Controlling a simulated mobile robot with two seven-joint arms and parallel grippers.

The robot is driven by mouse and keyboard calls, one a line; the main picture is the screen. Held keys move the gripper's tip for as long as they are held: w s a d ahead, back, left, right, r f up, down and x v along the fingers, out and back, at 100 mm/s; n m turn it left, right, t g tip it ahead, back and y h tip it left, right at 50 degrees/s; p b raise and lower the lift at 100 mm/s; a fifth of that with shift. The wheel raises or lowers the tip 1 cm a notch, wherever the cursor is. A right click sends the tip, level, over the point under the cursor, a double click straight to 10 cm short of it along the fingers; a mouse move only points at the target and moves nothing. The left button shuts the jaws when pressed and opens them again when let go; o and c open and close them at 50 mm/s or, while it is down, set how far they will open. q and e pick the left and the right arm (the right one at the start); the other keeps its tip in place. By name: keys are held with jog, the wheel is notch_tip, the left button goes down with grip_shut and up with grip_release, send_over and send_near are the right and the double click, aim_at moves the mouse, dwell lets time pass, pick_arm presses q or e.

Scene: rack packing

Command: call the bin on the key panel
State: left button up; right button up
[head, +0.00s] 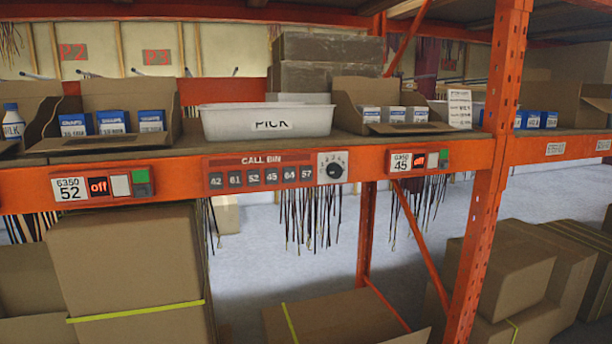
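The key panel (261,173) is a red strip on the orange shelf beam, headed "CALL BIN". Its dark keys sit in a row and seem to read 42, 61, 52, 45, 64 and 57. A round black dial (333,167) on a white plate with small marks sits at its right end. Neither of my grippers shows in the head view.
A display (99,187) reading "6350 52" and "off" is left of the panel; another (418,161) reading "6350 45" is right. Open cartons of small boxes flank the bin. An orange upright (489,170) stands right. Dark straps hang under the beam; cartons stand below.

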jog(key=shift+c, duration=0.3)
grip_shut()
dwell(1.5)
